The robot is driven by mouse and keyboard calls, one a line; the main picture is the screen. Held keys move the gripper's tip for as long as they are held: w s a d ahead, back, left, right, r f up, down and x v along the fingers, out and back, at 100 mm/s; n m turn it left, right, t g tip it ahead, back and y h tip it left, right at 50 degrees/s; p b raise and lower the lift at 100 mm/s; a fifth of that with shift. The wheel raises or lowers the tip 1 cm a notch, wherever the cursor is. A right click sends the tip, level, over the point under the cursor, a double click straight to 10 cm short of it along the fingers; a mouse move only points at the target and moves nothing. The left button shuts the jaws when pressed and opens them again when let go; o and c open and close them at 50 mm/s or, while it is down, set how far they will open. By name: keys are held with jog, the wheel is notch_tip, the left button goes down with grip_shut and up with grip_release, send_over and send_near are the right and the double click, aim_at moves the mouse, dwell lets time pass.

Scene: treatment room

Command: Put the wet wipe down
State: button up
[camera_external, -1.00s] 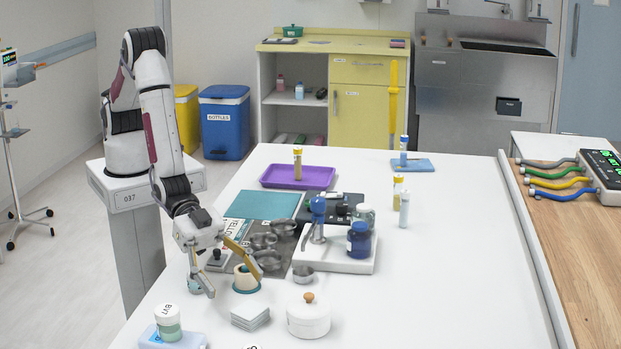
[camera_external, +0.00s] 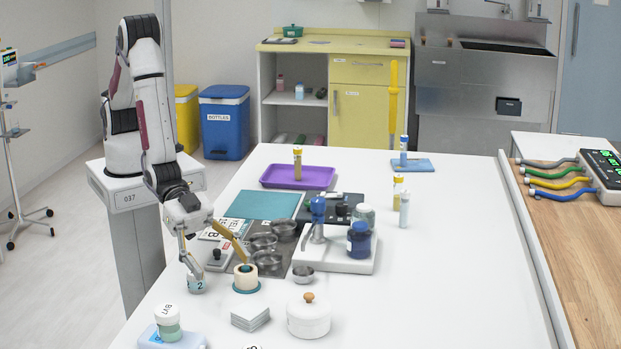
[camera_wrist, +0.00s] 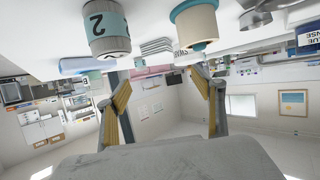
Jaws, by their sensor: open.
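I cannot tell for certain which thing is the wet wipe; none is in my gripper. My gripper (camera_external: 222,267) is open and empty, low over the near left of the white table. A small jar marked 2 (camera_external: 195,284) stands upright just below its left finger. A cream roll on a teal base (camera_external: 246,278) stands near its right finger. In the wrist view the open fingers (camera_wrist: 162,76) have nothing between them; the jar (camera_wrist: 107,30) and roll (camera_wrist: 195,25) show beyond. A grey stack of squares (camera_external: 250,318) lies flat nearby, and a light blue pad (camera_external: 153,341) lies under a white-lidded jar.
Metal bowls (camera_external: 263,242) sit on a dark mat right behind the roll. A white lidded pot (camera_external: 308,318) stands to the right. A white tray (camera_external: 310,262) bears a blue jar. The table's right half is mostly clear.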

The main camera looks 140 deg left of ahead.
jog(key=shift+r, duration=0.1)
jog(key=shift+s+r, duration=0.1)
jog(key=shift+r, duration=0.3)
jog(key=s+a+r+g+h, duration=0.1)
jog(key=s+r+g, duration=0.3)
jog(key=s+r, duration=1.15)
jog(key=s+a+r+g, duration=0.1)
jog(key=s+r+g, duration=0.1)
jog(key=s, duration=1.3)
jog(key=s+a+r+g, duration=0.2)
jog(key=s, duration=1.2)
jog(key=shift+s+y, duration=0.3)
jog(key=shift+s, duration=0.1)
jog(key=shift+a, duration=0.1)
